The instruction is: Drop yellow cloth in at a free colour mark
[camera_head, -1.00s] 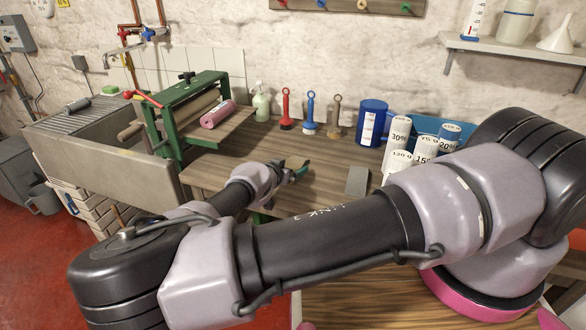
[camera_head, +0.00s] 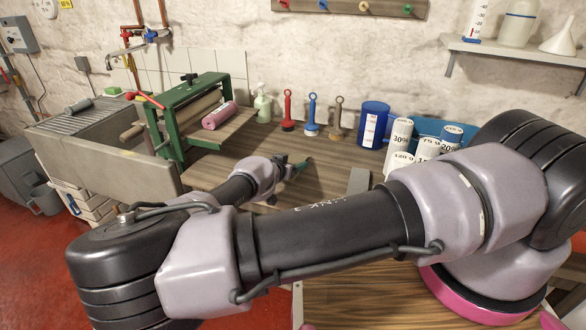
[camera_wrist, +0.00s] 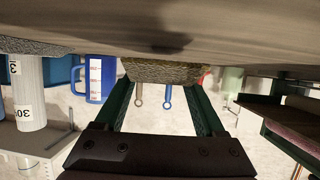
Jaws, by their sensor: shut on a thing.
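My gripper (camera_head: 297,168) is small in the head view, low over the wooden worktop (camera_head: 335,155), with a green finger showing past my wrist. In the wrist view, which looks upside down, its two green fingers (camera_wrist: 160,84) are shut on an olive-yellow, woven-looking piece, apparently the yellow cloth (camera_wrist: 160,71). The cloth appears close to the worktop; I cannot tell whether it touches. The head view does not show the cloth clearly. A wall board (camera_head: 345,8) carries red, blue, yellow and green pegs. I cannot tell whether these are the colour marks.
A green roller press (camera_head: 190,125) with a pink roll (camera_head: 219,116) stands left. Red (camera_head: 288,110), blue (camera_head: 312,115) and tan (camera_head: 337,118) long-handled tools stand behind my gripper. A blue mug (camera_head: 371,125) and several white labelled cylinders (camera_head: 400,135) stand right. A grey slab (camera_head: 358,181) lies nearby.

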